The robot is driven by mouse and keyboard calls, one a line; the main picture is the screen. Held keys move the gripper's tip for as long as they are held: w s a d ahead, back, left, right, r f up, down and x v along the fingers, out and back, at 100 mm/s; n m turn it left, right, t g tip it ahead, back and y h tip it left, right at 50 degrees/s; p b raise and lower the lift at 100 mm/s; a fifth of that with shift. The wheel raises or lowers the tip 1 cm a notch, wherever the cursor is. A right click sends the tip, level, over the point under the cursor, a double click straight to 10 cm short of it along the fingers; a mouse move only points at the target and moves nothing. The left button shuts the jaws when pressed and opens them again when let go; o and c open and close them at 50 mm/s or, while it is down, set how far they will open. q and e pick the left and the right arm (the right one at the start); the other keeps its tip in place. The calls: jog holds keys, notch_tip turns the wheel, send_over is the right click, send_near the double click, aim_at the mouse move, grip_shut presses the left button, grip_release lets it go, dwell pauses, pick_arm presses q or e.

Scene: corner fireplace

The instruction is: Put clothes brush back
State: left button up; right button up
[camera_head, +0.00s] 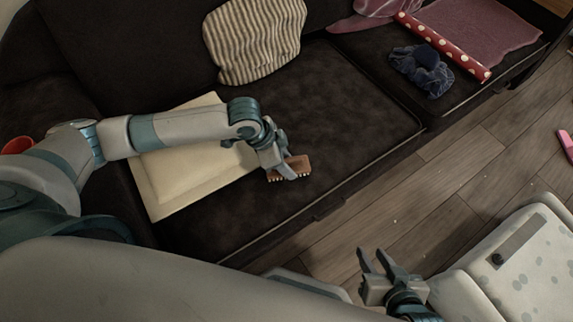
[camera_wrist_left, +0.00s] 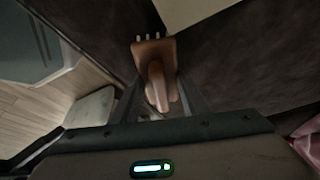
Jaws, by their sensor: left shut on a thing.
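The clothes brush (camera_head: 297,163) is brown with pale bristle tufts along one edge. My left gripper (camera_head: 284,171) is shut on it over the dark sofa seat, near the seat's front. In the left wrist view the brush (camera_wrist_left: 153,58) sits between the two fingers (camera_wrist_left: 158,98), its handle toward the palm and its bristle tufts pointing away. I cannot tell whether the brush touches the seat. My right gripper (camera_head: 376,262) is open and empty, low over the wooden floor at the bottom of the head view.
The dark sofa (camera_head: 345,100) bears a cream cushion (camera_head: 165,185) under my left arm and a striped pillow (camera_head: 255,40). A red dotted roll (camera_head: 440,45) and blue cloth (camera_head: 425,68) lie at right. A pale spotted piece (camera_head: 520,265) stands lower right. Floor between is mostly clear.

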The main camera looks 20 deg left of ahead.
pick_arm(q)
jog(key=shift+f, duration=0.6)
pick_arm(e)
jog(key=shift+w+a+r+t, duration=0.25)
jog(key=shift+r+t, duration=0.05)
pick_arm(q)
jog(key=o, duration=1)
jog(key=shift+f, duration=0.1)
pick_arm(e)
jog(key=shift+s+f, duration=0.1)
jog(key=shift+f, duration=0.05)
pick_arm(q)
jog(key=shift+o, duration=0.2)
jog(key=shift+r, duration=0.25)
jog(key=shift+a+r, duration=0.15)
jog(key=shift+r, duration=0.15)
jog(key=p+v, duration=0.2)
jog(key=v, duration=0.9)
pick_arm(e)
jog(key=s+d+g, duration=0.1)
jog(key=s+d+f+g+h, duration=0.1)
jog(key=d, duration=0.1)
jog(key=shift+f, duration=0.2)
pick_arm(q)
jog(key=shift+r, duration=0.1)
